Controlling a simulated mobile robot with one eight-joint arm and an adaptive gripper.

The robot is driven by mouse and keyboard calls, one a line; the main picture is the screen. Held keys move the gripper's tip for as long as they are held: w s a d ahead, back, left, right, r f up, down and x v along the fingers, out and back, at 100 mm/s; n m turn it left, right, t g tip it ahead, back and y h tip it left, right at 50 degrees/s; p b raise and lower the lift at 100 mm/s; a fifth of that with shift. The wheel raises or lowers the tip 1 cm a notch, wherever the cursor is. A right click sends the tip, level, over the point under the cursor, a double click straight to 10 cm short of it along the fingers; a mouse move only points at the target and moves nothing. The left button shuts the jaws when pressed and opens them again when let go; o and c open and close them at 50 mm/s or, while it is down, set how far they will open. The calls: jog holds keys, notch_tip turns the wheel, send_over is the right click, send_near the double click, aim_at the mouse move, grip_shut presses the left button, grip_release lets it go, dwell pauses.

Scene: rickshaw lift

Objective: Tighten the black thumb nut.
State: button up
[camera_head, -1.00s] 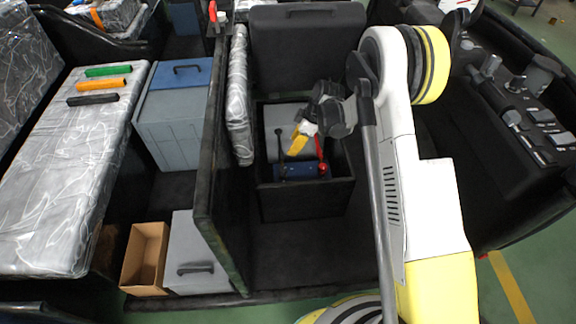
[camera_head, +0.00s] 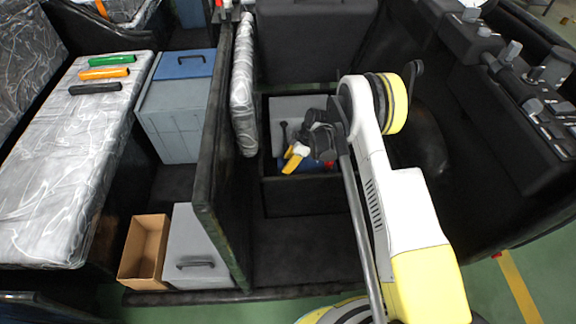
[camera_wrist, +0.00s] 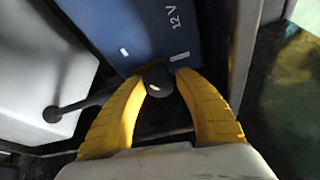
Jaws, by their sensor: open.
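The black thumb nut (camera_wrist: 157,80) is a round dark knob near the edge of the blue battery (camera_wrist: 150,32), which is marked "12 V". In the wrist view my gripper (camera_wrist: 161,74) is open, with one yellow finger on each side of the nut. I cannot tell whether the fingers touch it. In the head view my gripper (camera_head: 293,158) is over the open battery box (camera_head: 300,199), and its wrist hides much of the blue battery (camera_head: 314,165). The nut cannot be made out in that view.
A black rod with a round end (camera_wrist: 52,114) lies left of the nut, beside a light grey block (camera_wrist: 40,75). A tall dark partition (camera_head: 222,150) and a wrapped cushion (camera_head: 243,95) stand left of the box.

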grip_shut()
jog(key=shift+m, duration=0.3)
jog(key=m+t, duration=0.1)
jog(key=m, duration=0.2)
jog(key=shift+s+m+t+h, duration=0.1)
jog(key=shift+m+t+h, duration=0.2)
jog(key=shift+m+t, duration=0.1)
jog(key=m+t+h, duration=0.1)
jog(key=m, duration=0.3)
jog(key=shift+a+m, duration=0.1)
jog(key=shift+m, duration=0.2)
jog(key=m+h, duration=0.1)
jog(key=m, duration=0.2)
jog(key=m+t+h, duration=0.1)
jog(key=m, duration=0.2)
jog(key=shift+h, duration=0.3)
jog(key=m+h, duration=0.1)
jog(key=m, duration=0.2)
jog(key=m+h, duration=0.1)
jog(key=m, duration=0.2)
jog(key=shift+f+m+g, duration=0.1)
jog(key=shift+m+g, duration=0.2)
jog(key=shift+m, duration=0.1)
jog(key=shift+h, duration=0.3)
